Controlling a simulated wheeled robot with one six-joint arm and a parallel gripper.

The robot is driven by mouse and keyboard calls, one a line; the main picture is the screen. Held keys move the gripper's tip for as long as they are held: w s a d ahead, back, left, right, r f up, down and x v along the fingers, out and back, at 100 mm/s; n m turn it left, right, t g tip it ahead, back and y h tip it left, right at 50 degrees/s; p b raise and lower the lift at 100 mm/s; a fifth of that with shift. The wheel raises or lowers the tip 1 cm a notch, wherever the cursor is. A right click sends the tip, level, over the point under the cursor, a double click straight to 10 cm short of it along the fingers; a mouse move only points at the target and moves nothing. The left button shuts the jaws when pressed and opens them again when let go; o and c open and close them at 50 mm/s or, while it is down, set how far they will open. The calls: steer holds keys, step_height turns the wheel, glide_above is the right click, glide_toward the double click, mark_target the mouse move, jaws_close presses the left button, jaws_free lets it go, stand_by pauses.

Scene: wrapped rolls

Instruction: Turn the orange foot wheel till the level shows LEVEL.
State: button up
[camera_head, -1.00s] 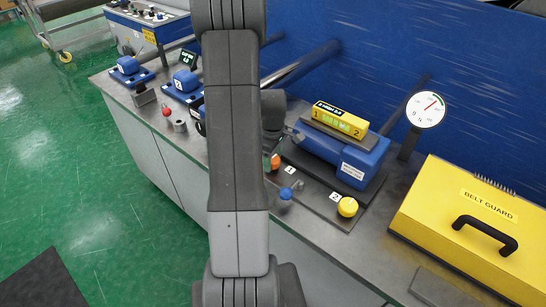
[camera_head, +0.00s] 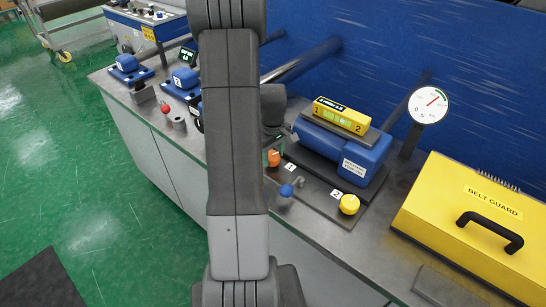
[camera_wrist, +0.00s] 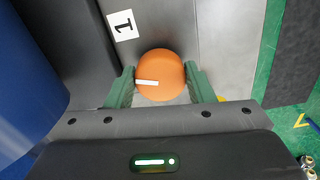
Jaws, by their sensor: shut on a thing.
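The orange foot wheel (camera_wrist: 162,68), with a white mark on its top, sits between the two green fingers of my gripper (camera_wrist: 159,74) in the wrist view. The fingers are shut on its sides. The white mark points left in that view. In the head view the orange wheel (camera_head: 274,158) shows small beside the plate marked 1, partly hidden by my arm. The yellow level (camera_head: 342,115), marked 1 and 2 at its ends, lies on top of the blue motor (camera_head: 350,152). Its display glows green, but I cannot read the words.
A yellow knob (camera_head: 349,204) stands by the plate marked 2, and a blue-tipped lever (camera_head: 287,190) is near plate 1. The yellow belt guard (camera_head: 475,220) and a round dial gauge (camera_head: 428,105) stand to the right.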

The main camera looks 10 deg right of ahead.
mark_target(271, 156)
steer(key=m+b, duration=0.1)
steer(key=m, duration=0.3)
steer(key=shift+m+b, duration=0.3)
steer(key=shift+b, duration=0.1)
steer(key=m+b, duration=0.1)
steer(key=m, duration=0.2)
steer(key=shift+a+m, duration=0.1)
steer(key=shift+m, duration=0.3)
steer(key=m+b, duration=0.1)
steer(key=m, duration=0.3)
steer(key=shift+a, duration=0.1)
steer(key=shift+m+b, duration=0.3)
steer(key=shift+m, duration=1.5)
steer(key=o, duration=0.7)
steer(key=shift+r, duration=0.15)
step_height(271, 156, up, 14)
steer(key=shift+f, duration=0.2)
